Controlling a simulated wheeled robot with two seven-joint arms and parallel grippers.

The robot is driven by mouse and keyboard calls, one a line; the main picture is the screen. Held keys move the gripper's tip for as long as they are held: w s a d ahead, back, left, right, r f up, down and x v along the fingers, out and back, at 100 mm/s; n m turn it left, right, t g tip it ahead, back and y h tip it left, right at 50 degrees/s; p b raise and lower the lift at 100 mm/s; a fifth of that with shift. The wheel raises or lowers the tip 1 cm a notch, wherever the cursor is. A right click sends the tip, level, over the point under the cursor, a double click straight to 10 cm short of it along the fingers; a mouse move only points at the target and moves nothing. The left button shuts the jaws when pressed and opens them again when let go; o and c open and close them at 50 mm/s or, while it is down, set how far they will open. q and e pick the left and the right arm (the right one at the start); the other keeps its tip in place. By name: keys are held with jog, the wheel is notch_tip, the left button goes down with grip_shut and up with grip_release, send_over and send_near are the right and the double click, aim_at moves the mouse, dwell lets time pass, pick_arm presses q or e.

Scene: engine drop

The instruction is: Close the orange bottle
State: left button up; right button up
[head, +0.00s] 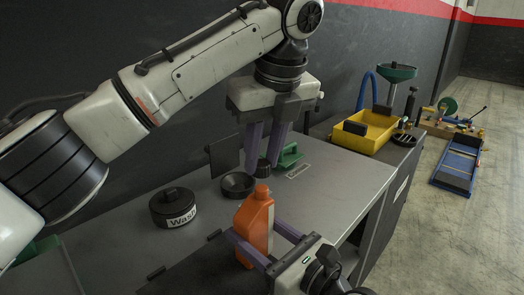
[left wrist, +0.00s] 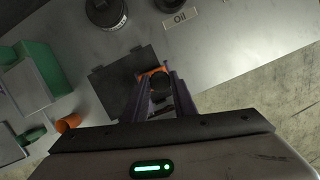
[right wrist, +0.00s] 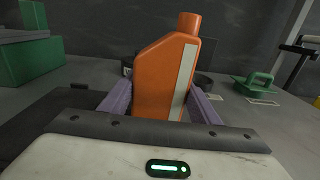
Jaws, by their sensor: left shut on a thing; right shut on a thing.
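The orange bottle (head: 254,222) stands upright near the front of the grey table, its neck uncovered. My right gripper (head: 262,238) is shut on its body; the bottle also shows in the right wrist view (right wrist: 160,75). My left gripper (head: 264,160) points down over the bottle, shut on a small black cap (head: 263,168). The cap appears just above the neck, with a small gap in the head view. In the left wrist view the cap (left wrist: 160,86) sits between the fingers and hides most of the bottle, with a little orange (left wrist: 154,71) beside it.
A black lidded "Wash" container (head: 172,206) and a black bowl (head: 237,184) stand on the table (head: 320,205). A green object (head: 290,154) lies at the back by the "Oil" label (left wrist: 181,17). A yellow bin (head: 365,131) is farther right. The table right of the bottle is clear.

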dwell(0.4)
pick_arm(q)
jog(key=shift+f, duration=0.9)
jog(key=shift+f, duration=0.5)
pick_arm(e)
grip_shut()
pick_arm(q)
jog(key=m, duration=0.3)
jog(key=m+h, duration=0.1)
jog(key=m, duration=0.1)
jog(key=shift+a+m+h, duration=0.2)
jog(key=shift+m+h, duration=0.1)
jog(key=shift+m, duration=0.1)
jog(key=m+h, duration=0.1)
jog(key=m, duration=0.3)
jog(key=m+h, duration=0.1)
jog(key=m, duration=0.2)
